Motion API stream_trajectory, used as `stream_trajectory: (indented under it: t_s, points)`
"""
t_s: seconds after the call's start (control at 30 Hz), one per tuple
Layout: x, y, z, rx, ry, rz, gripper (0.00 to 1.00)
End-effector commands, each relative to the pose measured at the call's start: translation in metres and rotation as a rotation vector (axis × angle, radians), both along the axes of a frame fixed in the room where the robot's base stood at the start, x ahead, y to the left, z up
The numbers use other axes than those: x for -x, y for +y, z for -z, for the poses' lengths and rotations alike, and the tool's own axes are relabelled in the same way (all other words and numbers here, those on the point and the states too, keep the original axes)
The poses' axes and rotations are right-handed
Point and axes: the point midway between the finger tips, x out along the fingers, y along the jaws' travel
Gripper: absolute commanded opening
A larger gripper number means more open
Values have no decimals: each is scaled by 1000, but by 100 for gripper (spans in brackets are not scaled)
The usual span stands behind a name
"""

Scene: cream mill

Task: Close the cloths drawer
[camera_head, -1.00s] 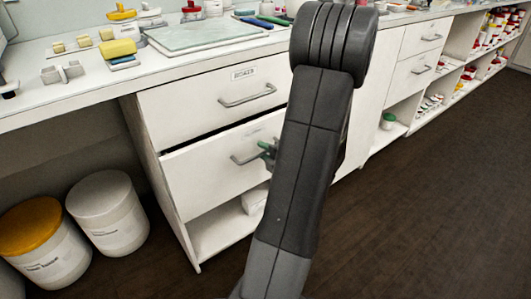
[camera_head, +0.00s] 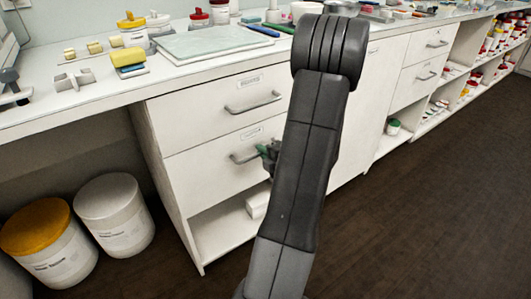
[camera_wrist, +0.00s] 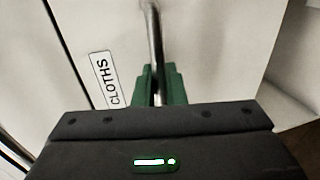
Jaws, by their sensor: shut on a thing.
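The cloths drawer (camera_head: 210,175) is the lower of two drawers in the white cabinet at the left. Its front now looks flush with the drawer above, with only a thin seam between them. In the wrist view its label (camera_wrist: 105,80) reads CLOTHS. My gripper (camera_head: 268,152) is at the right end of the drawer's metal bar handle (camera_head: 240,158), partly hidden behind my dark arm. In the wrist view the green fingers of my gripper (camera_wrist: 158,88) are shut around the handle bar (camera_wrist: 155,45).
An upper drawer with its own handle (camera_head: 252,104) sits directly above. An open shelf (camera_head: 225,222) with a white item is below. Two tubs, one with an orange lid (camera_head: 35,228) and one white (camera_head: 112,205), stand on the floor at left. The dark floor (camera_head: 430,190) at right is clear.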

Motion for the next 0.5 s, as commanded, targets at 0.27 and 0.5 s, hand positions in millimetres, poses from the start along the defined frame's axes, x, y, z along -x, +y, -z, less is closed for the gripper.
stream_trajectory:
  t_s: [0.27, 0.5]
  points:
    - [-2, 0, -1, 0, -5, 2, 28]
    - [6, -6, -4, -1, -3, 4, 28]
